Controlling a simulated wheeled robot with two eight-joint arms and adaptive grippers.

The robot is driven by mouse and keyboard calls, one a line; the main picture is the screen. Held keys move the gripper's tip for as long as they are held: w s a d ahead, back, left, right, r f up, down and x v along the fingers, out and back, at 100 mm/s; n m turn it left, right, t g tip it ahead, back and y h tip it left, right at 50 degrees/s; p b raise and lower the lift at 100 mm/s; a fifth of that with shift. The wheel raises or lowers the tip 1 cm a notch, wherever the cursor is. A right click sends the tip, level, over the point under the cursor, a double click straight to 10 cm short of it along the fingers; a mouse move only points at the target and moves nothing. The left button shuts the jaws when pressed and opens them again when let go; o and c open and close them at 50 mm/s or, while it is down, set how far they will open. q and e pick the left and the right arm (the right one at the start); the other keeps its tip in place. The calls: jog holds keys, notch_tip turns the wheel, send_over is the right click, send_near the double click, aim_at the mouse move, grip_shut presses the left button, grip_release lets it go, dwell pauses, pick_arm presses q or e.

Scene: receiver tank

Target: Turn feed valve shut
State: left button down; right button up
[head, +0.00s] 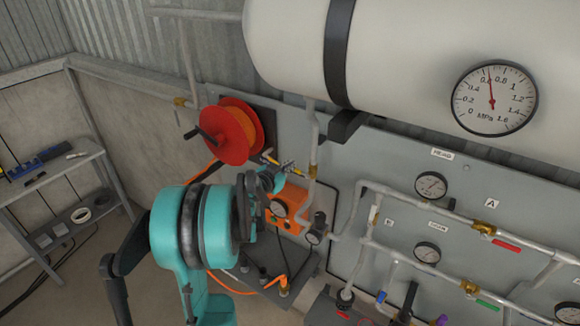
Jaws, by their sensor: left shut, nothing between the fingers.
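My left gripper (262,195) is in the middle of the head view, in front of the orange compressor (290,208) below the hose reel. It is shut, with nothing seen between its fingers. A small brass valve with a yellow handle (297,171) is just above and right of it; whether they touch I cannot tell. On the panel at right are brass valves with a red lever (507,246) and a green lever (487,305), both lying along their pipes. No label that I can read marks the feed valve. My right gripper is not in view.
A white tank (400,60) with a large gauge (494,97) hangs above the grey panel (350,160). A red hose reel (228,135) with a black crank is at upper left. A shelf (55,190) stands at far left. Pipes and smaller gauges (431,186) fill the right.

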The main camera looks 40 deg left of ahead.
pick_arm(q)
jog(key=f+b, duration=0.2)
jog(key=b, duration=0.1)
jog(key=shift+s+a+n+h, duration=0.1)
jog(key=shift+s+n+h, duration=0.1)
jog(key=shift+n+h, duration=0.15)
